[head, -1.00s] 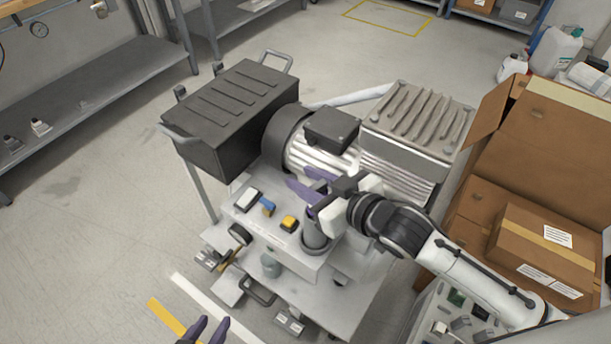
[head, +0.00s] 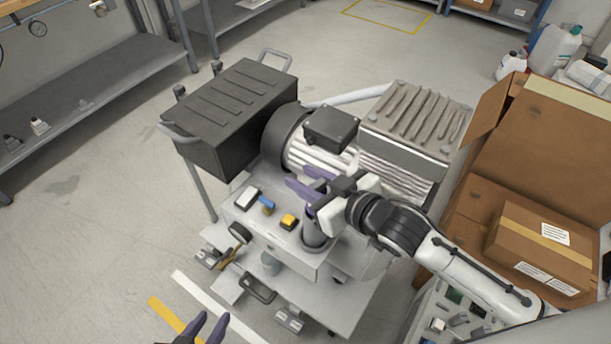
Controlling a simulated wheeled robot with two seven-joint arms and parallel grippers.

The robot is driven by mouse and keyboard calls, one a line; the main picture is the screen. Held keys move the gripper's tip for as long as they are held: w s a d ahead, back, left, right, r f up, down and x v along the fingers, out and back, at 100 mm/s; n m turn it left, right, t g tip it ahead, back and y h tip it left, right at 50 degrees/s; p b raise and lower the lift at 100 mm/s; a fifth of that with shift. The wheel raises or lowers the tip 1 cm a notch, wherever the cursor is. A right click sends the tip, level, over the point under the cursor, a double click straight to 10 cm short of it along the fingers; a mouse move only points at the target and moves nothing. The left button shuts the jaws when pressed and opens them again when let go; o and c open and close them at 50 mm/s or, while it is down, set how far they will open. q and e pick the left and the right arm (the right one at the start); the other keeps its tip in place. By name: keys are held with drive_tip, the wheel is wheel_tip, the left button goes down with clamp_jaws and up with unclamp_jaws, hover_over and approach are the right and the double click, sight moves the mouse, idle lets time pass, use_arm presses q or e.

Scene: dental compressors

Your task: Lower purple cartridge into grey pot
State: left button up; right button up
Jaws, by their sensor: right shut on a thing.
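The grey pot (head: 314,236) stands upright at the front right of the compressor's light-grey top panel. A small part of the purple cartridge (head: 311,211) shows at the pot's mouth, below my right gripper; the rest is hidden by the gripper and the pot wall. I cannot tell how deep it sits. My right gripper (head: 305,178) comes in from the right over the pot, its purple fingers pointing left, shut on the cartridge. My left gripper (head: 208,328) is at the bottom edge, its purple fingers apart and empty, away from the pot.
A white, a blue and a yellow part (head: 289,221) lie on the panel left of the pot. The motor (head: 315,150), black box (head: 230,110) and ribbed grey unit (head: 415,120) stand behind. Open cardboard boxes (head: 540,150) are at right.

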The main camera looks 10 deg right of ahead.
idle(0.4)
drive_tip(key=shift+p, duration=0.4)
idle(0.6)
drive_tip(key=shift+f, duration=0.15)
drive_tip(key=shift+f+b, duration=0.5)
drive_tip(key=shift+f, duration=0.3)
drive_tip(key=shift+f, duration=0.35)
drive_tip(key=shift+f+b, duration=1.15)
drive_tip(key=shift+f, duration=0.75)
drive_tip(key=shift+f, duration=0.15)
drive_tip(key=o, duration=1.1)
